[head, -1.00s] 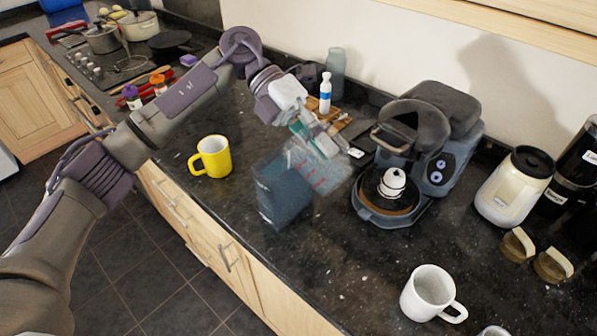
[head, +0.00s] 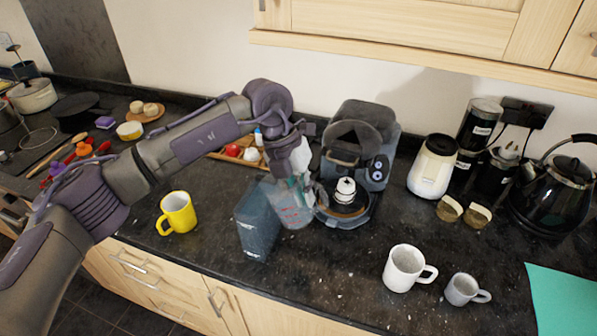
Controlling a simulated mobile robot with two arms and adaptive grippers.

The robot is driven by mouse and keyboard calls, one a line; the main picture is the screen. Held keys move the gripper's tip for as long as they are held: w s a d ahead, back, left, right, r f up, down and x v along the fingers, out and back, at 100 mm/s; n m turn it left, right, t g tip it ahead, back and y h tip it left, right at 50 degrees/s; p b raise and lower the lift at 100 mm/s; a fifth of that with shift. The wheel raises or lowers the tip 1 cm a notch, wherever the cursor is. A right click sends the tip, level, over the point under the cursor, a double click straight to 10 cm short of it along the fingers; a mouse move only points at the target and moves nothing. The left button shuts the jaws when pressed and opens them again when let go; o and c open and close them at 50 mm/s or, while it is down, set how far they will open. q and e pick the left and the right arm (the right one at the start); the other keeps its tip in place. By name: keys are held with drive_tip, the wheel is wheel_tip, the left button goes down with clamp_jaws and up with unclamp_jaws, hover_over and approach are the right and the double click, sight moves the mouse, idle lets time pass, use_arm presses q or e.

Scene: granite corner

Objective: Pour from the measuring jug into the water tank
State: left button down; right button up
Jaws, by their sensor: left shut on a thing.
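The water tank (head: 254,228) is a dark blue, see-through box standing on the granite counter near its front edge. The measuring jug (head: 293,214) is clear with red marks and is right beside the tank, overlapping its right side in the picture. My left gripper (head: 291,184) is shut on the jug from above and behind, to the right of the tank. The gripper's fingers are partly lost against the clear jug. The jug looks tilted; I cannot tell whether it touches the tank, how full it is, or whether liquid flows. My right gripper is out of view.
A coffee machine (head: 362,135) with a white item on its round base stands close right of the jug. A yellow mug (head: 177,212) is left of the tank. A white mug (head: 405,268) and smaller cup (head: 464,289) stand front right. Counter between tank and white mug is clear.

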sight(298, 180)
use_arm(q)
drive_tip(key=r+y, duration=0.1)
drive_tip(key=r, duration=0.1)
drive_tip(key=r+y+p, duration=0.1)
drive_tip(key=r, duration=0.1)
drive_tip(key=a+r+t+y+p, duration=0.1)
drive_tip(key=shift+r+y, duration=0.3)
drive_tip(key=shift+r, duration=0.4)
drive_tip(key=shift+a+y, duration=0.1)
drive_tip(key=shift+y, duration=0.2)
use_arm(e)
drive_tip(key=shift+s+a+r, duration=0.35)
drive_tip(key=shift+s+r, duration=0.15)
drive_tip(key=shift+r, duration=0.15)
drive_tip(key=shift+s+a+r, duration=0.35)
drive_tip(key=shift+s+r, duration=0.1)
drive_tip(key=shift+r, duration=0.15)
